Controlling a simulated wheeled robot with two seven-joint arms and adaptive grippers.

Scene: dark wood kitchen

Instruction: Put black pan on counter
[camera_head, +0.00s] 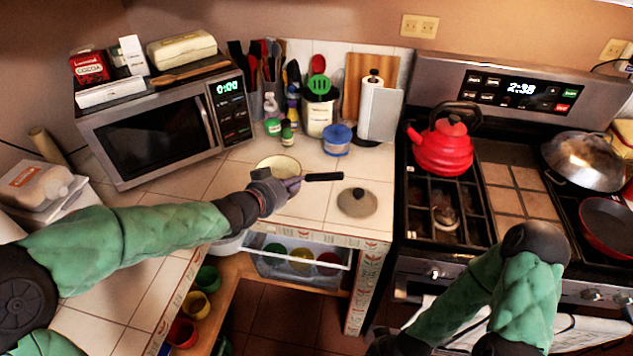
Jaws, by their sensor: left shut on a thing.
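A pan with a pale inside (279,164) and a black handle (325,177) is at the tiled counter (240,172), right of the microwave. Its handle points right. My left gripper (287,185) is shut on the pan at its near side and hides part of it. I cannot tell whether the pan's bottom touches the tiles. My right arm comes in at the bottom right, in front of the stove, and its fingers are out of the picture.
A round lid (357,202) lies right of the pan. Behind stand a blue-lidded jar (337,139), bottles, a utensil crock (320,112) and a paper towel holder (378,112). The stove holds a red kettle (444,145) and a red pan (607,222). Bowls sit on the shelf below.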

